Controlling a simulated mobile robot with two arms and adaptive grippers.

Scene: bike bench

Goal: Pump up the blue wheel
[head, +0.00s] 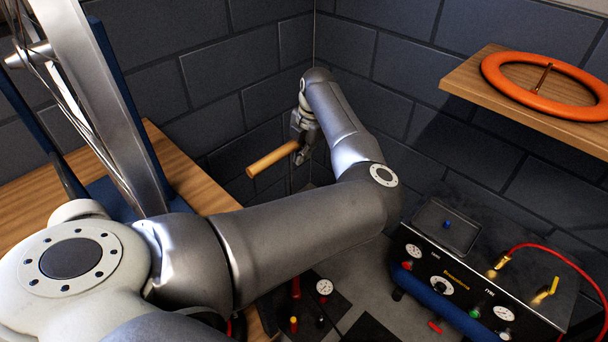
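My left gripper (302,143) is at the top middle, at the end of my arm that crosses the picture. It appears shut on a tan wooden handle (271,160), which sticks out to its left; a thin rod seems to run down below it. A small gauge (325,287) and red and black parts sit low, partly behind my arm. At the left edge, a silver rim with thin spokes (95,90) stands beside dark blue uprights; whether this is the blue wheel I cannot tell. Its valve is not visible. My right gripper is not in view.
A wooden bench (180,165) is at left. An orange ring (496,68) lies on a wall shelf (455,82) at right. Below it stands a black console (470,270) with gauges, knobs and a red hose (562,255). A blue roll (450,312) lies along its front. Dark block walls close the corner.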

